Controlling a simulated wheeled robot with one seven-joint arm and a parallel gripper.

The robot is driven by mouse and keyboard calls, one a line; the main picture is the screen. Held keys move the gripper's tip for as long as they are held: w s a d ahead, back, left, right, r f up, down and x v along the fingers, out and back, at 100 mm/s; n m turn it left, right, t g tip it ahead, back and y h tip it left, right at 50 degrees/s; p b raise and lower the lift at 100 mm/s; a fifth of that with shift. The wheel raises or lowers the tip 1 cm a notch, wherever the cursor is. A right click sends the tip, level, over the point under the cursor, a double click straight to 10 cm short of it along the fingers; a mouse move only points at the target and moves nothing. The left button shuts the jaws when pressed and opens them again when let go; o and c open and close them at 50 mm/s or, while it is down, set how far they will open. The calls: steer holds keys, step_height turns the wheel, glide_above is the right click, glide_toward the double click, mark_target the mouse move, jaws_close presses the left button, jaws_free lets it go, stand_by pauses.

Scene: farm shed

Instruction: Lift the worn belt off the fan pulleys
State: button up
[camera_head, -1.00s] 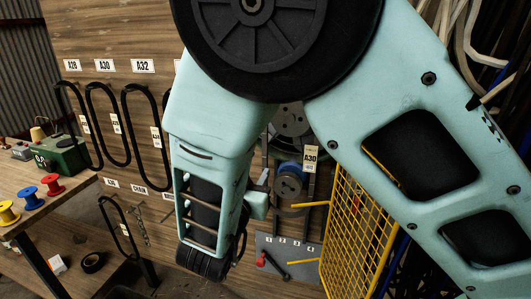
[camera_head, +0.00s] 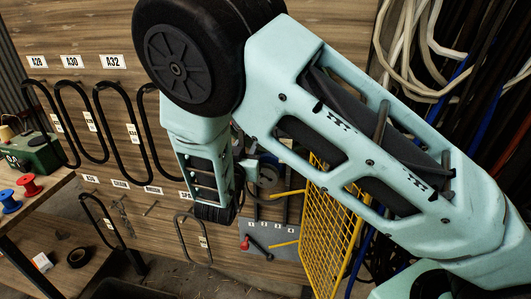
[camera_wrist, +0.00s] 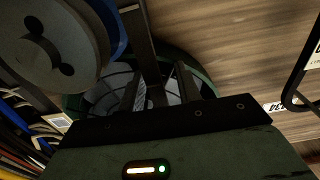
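In the wrist view my gripper (camera_wrist: 158,90) shows two dark fingers standing apart. A dark strap-like strip (camera_wrist: 143,45) runs down between them from the top. I cannot tell whether it is the worn belt or part of the fan mount, or whether the fingers touch it. A large grey pulley (camera_wrist: 45,50) with a blue part (camera_wrist: 116,32) behind it is at upper left, left of the fingers. The fan's green ring (camera_wrist: 200,72) lies behind the fingers.
Several black belts (camera_head: 72,125) hang on the wooden wall at left under number labels. A yellow mesh guard (camera_head: 325,225) stands open at right of the pulleys. A grey panel (camera_head: 270,238) with a red-knobbed lever is below. A workbench with spools (camera_head: 30,185) is at far left.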

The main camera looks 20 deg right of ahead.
mark_target(241, 143)
jaws_close()
steer(key=shift+r, duration=0.1)
steer(key=r, duration=0.1)
steer(key=r+b, duration=0.2)
steer(key=shift+s+a, duration=0.25)
steer(key=b+v, duration=0.5)
steer(key=v, duration=1.2)
steer(key=shift+s+r, duration=0.15)
steer(key=shift+r, duration=0.05)
